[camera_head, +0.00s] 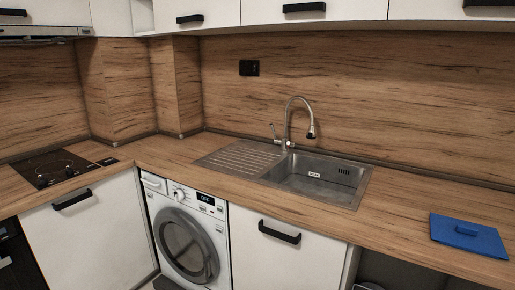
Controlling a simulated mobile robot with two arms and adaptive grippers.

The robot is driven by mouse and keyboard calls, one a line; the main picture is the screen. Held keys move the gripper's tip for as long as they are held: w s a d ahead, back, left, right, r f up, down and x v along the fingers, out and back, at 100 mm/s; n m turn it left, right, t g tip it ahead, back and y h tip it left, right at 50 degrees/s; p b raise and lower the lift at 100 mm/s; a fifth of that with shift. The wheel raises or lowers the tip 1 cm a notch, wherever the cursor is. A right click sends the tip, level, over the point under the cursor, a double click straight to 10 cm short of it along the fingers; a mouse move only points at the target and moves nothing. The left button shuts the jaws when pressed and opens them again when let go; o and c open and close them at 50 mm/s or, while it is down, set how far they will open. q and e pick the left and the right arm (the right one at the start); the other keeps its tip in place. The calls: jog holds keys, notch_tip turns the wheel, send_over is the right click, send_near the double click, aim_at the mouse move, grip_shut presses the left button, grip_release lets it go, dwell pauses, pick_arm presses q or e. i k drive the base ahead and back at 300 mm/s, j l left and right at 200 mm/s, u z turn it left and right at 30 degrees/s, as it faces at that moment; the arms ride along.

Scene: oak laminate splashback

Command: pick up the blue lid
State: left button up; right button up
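The blue lid (468,236) lies flat on the wooden countertop at the right, near the counter's front edge. It is a flat, roughly rectangular blue piece with a raised bar-shaped handle on top. Nothing covers it. Neither of my grippers shows in the head view.
The wooden countertop (400,212) is clear between the lid and the steel sink (318,176) with its tall faucet (290,120). A black cooktop (62,167) is at the left. A washing machine (188,237) stands below the counter. Upper cabinets (330,12) hang above.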

aim_at(472, 237)
jog(key=z, duration=1.05)
